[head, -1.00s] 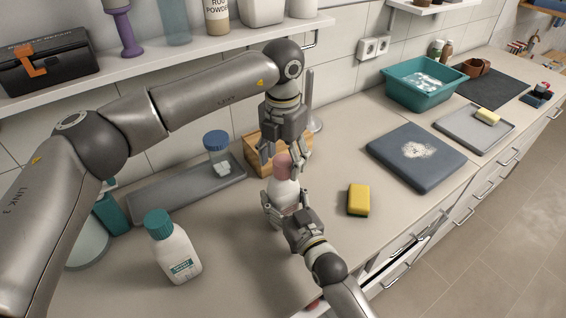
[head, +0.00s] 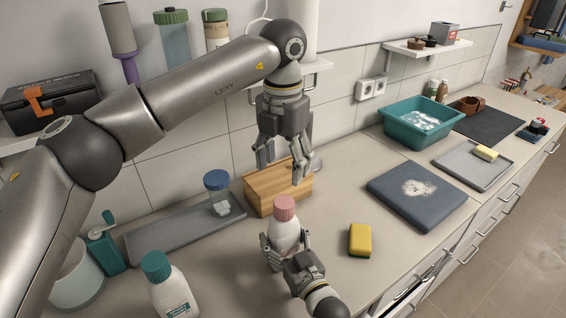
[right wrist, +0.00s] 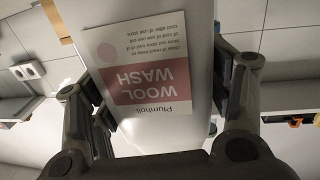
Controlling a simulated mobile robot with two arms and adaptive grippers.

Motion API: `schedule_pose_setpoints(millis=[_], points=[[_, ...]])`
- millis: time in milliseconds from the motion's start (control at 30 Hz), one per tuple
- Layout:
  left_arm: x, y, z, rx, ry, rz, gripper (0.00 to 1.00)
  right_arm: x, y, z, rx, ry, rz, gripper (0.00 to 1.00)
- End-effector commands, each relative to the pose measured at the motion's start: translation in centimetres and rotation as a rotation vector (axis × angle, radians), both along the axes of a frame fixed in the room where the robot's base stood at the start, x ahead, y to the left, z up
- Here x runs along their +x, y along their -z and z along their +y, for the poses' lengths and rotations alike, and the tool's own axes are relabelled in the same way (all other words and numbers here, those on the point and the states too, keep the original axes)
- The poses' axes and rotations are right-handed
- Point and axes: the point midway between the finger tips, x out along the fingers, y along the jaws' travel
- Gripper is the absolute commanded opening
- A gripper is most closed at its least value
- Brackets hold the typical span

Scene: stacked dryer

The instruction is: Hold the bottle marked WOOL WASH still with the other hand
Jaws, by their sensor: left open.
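The WOOL WASH bottle (head: 285,232) is white with a pink cap (head: 284,207) and stands upright on the counter. The cap is on it. Its pink-and-white label (right wrist: 140,75) shows upside down in the right wrist view. My right gripper (head: 286,246) is shut on the bottle's body, with a finger against each side; it also shows in the right wrist view (right wrist: 165,110). My left gripper (head: 281,172) is open and empty above the cap and apart from it, with its fingers pointing down in front of a wooden box.
The wooden box (head: 275,194) is close behind the bottle. A yellow sponge (head: 360,239) lies to its right and a teal-capped white bottle (head: 170,290) stands to its left. A grey tray (head: 150,238) holds a blue-lidded jar (head: 218,190). A dark board (head: 420,205) lies farther right.

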Motion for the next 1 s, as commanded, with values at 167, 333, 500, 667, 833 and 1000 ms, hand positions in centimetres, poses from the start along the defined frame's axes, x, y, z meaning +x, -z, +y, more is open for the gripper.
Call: schedule_pose_setpoints(millis=[167,333,500,667,833,1000], points=[[0.0,0.0,0.0,0.0,0.0,0.0,0.63,0.0,0.0,0.0,0.0,0.0,0.0,0.92],[0.0,0.0,0.0,0.0,0.0,0.0,0.63,0.0,0.0,0.0,0.0,0.0,0.0,0.92],[0.0,0.0,0.0,0.0,0.0,0.0,0.63,-0.3,0.1,-0.1,0.0,0.0,0.001,0.92],[0.0,0.0,0.0,0.0,0.0,0.0,0.63,-2.0,0.1,-1.0,-0.001,0.0,0.002,0.92],[0.0,0.0,0.0,0.0,0.0,0.0,0.63,-5.3,0.1,-2.7,-0.001,0.0,0.003,0.92],[0.0,0.0,0.0,0.0,0.0,0.0,0.63,-8.3,0.1,-4.1,-0.001,-0.001,0.002,0.92]])
